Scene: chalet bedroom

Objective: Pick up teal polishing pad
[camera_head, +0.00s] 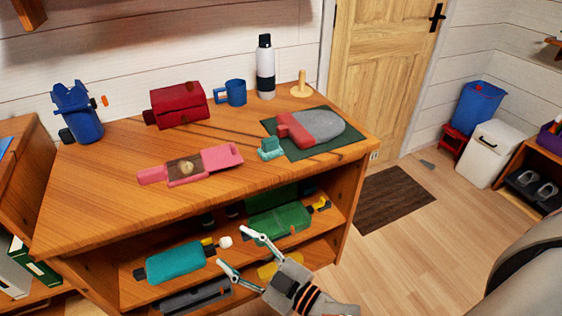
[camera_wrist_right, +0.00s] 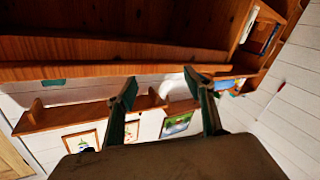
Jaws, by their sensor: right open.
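The teal polishing pad (camera_head: 271,149) appears to be the small teal block with a raised part on the wooden table top. It sits at the left edge of a dark green mat (camera_head: 308,150), beside a red-and-grey object. My right gripper (camera_head: 233,246) is open and empty, in front of the shelves and lower in the picture than the pad. Its two spread fingers also show in the right wrist view (camera_wrist_right: 160,77), where I cannot make out the pad. My left gripper is not in view.
The red-and-grey object (camera_head: 315,128) covers part of the mat. A pink tool (camera_head: 215,159), red box (camera_head: 180,106), blue mug (camera_head: 235,92) and bottle (camera_head: 265,68) stand around. The table's front edge (camera_head: 225,207) lies between gripper and pad. Shelves below hold a teal object (camera_head: 175,262).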

